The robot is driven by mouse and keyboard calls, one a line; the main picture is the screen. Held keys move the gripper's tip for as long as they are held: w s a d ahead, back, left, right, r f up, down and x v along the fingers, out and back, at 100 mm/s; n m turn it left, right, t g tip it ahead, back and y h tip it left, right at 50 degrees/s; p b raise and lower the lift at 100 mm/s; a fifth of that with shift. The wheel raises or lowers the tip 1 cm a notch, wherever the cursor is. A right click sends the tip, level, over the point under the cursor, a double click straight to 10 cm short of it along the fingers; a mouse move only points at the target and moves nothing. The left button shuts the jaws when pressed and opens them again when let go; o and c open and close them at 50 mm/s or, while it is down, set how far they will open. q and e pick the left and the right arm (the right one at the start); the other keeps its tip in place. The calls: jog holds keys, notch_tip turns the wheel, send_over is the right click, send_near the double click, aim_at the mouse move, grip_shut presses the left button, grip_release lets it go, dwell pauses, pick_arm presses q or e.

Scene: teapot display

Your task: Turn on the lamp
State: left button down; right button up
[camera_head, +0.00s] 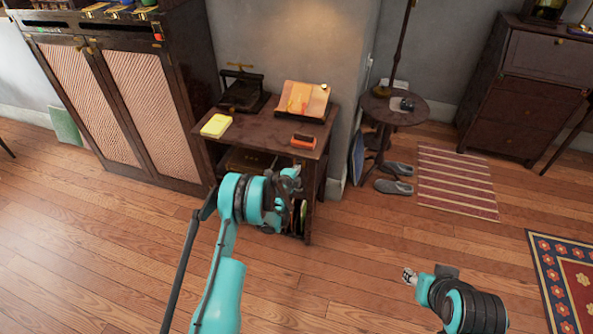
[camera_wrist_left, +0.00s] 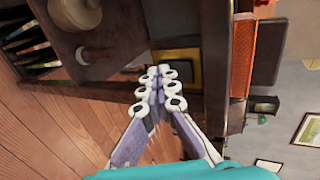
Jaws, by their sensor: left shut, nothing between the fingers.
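A thin dark upright pole (camera_head: 402,45), which looks like a lamp stand, rises at the small round table (camera_head: 390,118) right of the desk. Its top is cut off, so no shade, bulb or switch shows. My left gripper (camera_head: 292,183) is in front of the desk's front edge, well left of the pole.
The dark desk (camera_head: 262,122) holds a yellow pad (camera_head: 216,125), a small orange-and-black item (camera_head: 303,141), an open book on a stand (camera_head: 302,100) and a black press-like device (camera_head: 243,92). Slippers (camera_head: 394,186) and a striped mat (camera_head: 455,180) lie right. The near floor is clear.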

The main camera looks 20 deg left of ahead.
pick_arm(q)
jog(key=shift+r, duration=0.1)
jog(key=shift+r, duration=0.75)
pick_arm(e)
jog(key=shift+r, duration=0.2)
